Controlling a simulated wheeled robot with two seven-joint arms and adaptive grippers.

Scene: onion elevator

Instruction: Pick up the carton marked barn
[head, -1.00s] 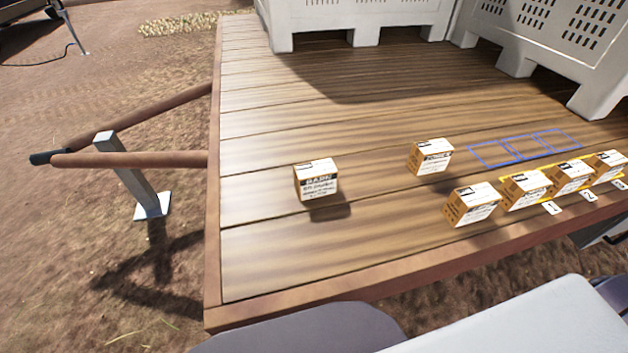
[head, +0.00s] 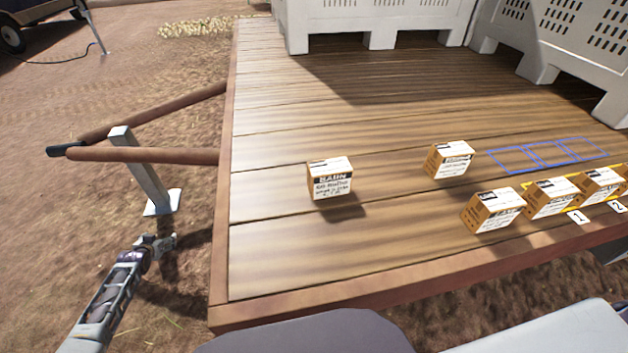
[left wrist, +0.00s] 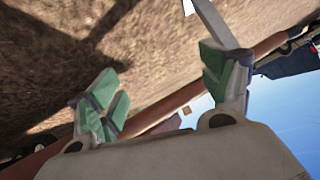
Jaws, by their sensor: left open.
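The carton marked barn (head: 330,180) is a small orange-brown box with a white label reading "BARN". It stands upright on the wooden deck, left of the other cartons. My left gripper (head: 160,243) is off the left edge of the deck, over the dirt, well to the left of and nearer than the barn carton. In the left wrist view the left gripper (left wrist: 170,95) has its green-padded fingers spread apart with nothing between them. A small brown shape (left wrist: 187,111) shows far beyond the fingers, too small to identify. My right gripper is not in view.
Another carton (head: 450,160) stands to the right on the deck (head: 290,255). Several more (head: 493,210) line the front right edge near number tags and blue outlined squares (head: 545,153). White crates (head: 375,20) stand behind. A metal post (head: 148,172) with drawbar stands left.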

